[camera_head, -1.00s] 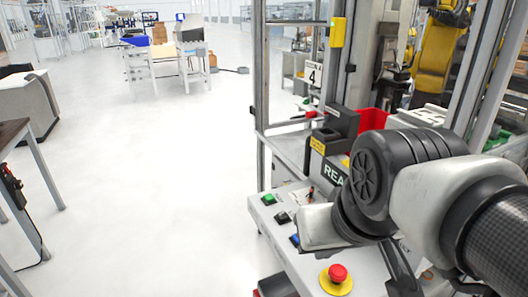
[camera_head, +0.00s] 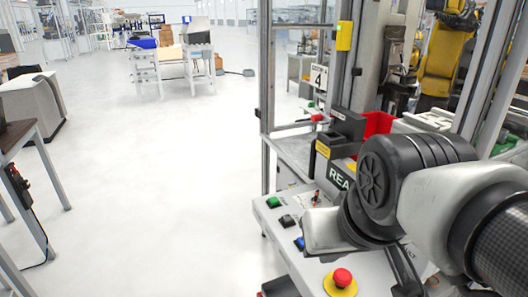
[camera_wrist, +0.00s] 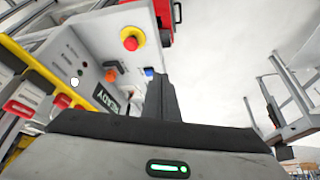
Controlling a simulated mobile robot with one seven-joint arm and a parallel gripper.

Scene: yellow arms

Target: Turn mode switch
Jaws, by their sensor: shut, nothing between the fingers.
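The control panel (camera_head: 318,270) is a light sloped surface with green, black and blue buttons and a red emergency stop on a yellow ring. A small switch with a dark and reddish knob on a pale plate, which looks like the mode switch (camera_head: 315,198), sits right of the green button, just beyond my arm. My gripper (camera_wrist: 159,82) has dark fingers shut together with nothing between them. The fingers hide part of the panel there; I cannot make out the switch or any contact.
The red emergency stop (camera_head: 342,277) lies near my arm; it also shows in the wrist view (camera_wrist: 130,42). The floor (camera_head: 160,190) to the left is clear.

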